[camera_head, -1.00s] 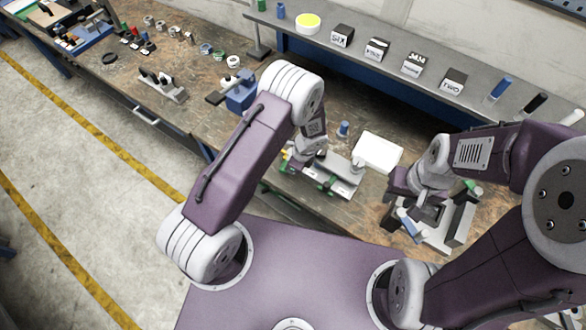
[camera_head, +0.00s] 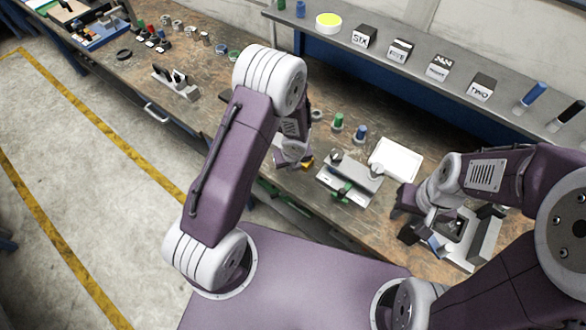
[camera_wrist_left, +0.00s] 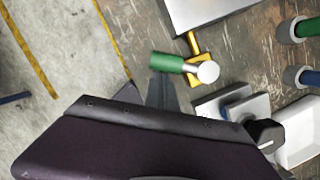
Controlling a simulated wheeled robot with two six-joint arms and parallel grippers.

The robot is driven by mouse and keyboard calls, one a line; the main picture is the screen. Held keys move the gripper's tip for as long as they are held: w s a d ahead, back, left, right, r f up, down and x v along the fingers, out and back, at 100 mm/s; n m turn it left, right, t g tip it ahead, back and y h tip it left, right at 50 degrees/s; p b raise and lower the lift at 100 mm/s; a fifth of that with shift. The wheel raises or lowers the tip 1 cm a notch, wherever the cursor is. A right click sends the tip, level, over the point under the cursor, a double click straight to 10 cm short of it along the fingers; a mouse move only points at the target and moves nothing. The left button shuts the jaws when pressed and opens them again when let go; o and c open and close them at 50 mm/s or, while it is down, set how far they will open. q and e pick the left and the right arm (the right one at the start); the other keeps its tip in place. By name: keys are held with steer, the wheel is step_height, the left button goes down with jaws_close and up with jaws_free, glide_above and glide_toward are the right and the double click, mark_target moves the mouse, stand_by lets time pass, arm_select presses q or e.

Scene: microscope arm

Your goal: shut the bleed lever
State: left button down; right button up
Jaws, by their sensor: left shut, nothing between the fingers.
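The bleed lever shows in the left wrist view as a green handle (camera_wrist_left: 167,63) on a short metal stem, ending at a round pale hub (camera_wrist_left: 208,71) with a yellow fitting (camera_wrist_left: 195,44). My left gripper (camera_wrist_left: 162,84) is shut and empty, with its tips right beside the green handle; I cannot tell whether they touch. In the head view my left arm hides most of this spot, and only a bit of yellow (camera_head: 307,163) shows past the wrist. My right gripper (camera_head: 432,238) is low at the right, by a grey fixture (camera_head: 484,238); its jaw opening is unclear.
Green (camera_head: 338,121) and blue (camera_head: 360,131) posts stand behind. A shelf with labelled blocks (camera_head: 400,50) runs along the back. A grey box (camera_wrist_left: 205,12) is near the lever.

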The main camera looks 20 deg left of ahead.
arm_select(q)
steer(key=shift+w+a, duration=0.2)
steer(key=shift+a, duration=0.05)
stand_by(0.6)
steer(key=shift+r, duration=0.2)
steer(key=p+v, duration=0.9)
steer(key=v, duration=0.1)
steer(key=shift+s, duration=0.3)
steer(key=shift+w+a+f, duration=0.1)
steer(key=shift+f, duration=0.1)
steer(key=shift+w, duration=0.1)
